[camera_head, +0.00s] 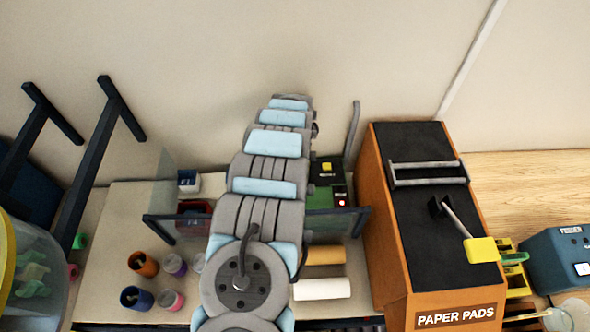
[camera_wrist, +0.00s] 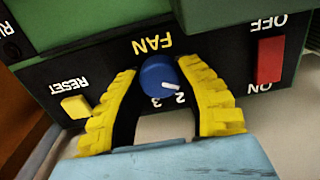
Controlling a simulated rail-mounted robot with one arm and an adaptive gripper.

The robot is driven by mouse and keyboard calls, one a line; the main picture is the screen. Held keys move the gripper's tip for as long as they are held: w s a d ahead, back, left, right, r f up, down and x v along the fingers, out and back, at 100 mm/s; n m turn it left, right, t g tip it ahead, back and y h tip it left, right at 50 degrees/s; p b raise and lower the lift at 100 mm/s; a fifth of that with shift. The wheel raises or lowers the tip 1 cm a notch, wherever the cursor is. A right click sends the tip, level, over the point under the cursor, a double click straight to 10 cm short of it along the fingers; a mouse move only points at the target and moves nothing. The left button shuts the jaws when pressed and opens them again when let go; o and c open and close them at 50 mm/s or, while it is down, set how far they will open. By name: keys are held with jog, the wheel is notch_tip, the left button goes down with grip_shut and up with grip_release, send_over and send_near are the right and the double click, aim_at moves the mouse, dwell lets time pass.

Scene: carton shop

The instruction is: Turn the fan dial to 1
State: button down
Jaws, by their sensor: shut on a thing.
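The fan dial (camera_wrist: 158,76) is a round blue knob with a white pointer line, on a black panel under the upside-down word FAN. The pointer line is aimed down and right, close to the numeral 2 (camera_wrist: 181,97). The numeral 3 (camera_wrist: 154,102) is to its left, and no numeral 1 shows; the right finger covers part of the panel there. My gripper (camera_wrist: 160,67) has its two yellow ribbed fingers on either side of the dial, shut on it. In the head view my arm hides the gripper and the dial.
Beside the dial are a yellow RESET button (camera_wrist: 75,106) and a red ON/OFF switch (camera_wrist: 270,60). In the head view a green machine (camera_head: 322,198) stands behind my arm. An orange PAPER PADS box (camera_head: 380,225) is to its right, and several small pots (camera_head: 143,263) are to the left.

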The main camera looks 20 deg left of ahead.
jog(key=shift+f, duration=0.1)
jog(key=c, duration=0.6)
grip_release()
jog(key=shift+r, duration=0.2)
notch_tip(320, 180, up, 10)
jog(key=shift+w+f, duration=0.1)
jog(key=shift+f, duration=0.15)
jog(key=shift+r, duration=1.05)
jog(key=shift+d+r, duration=0.1)
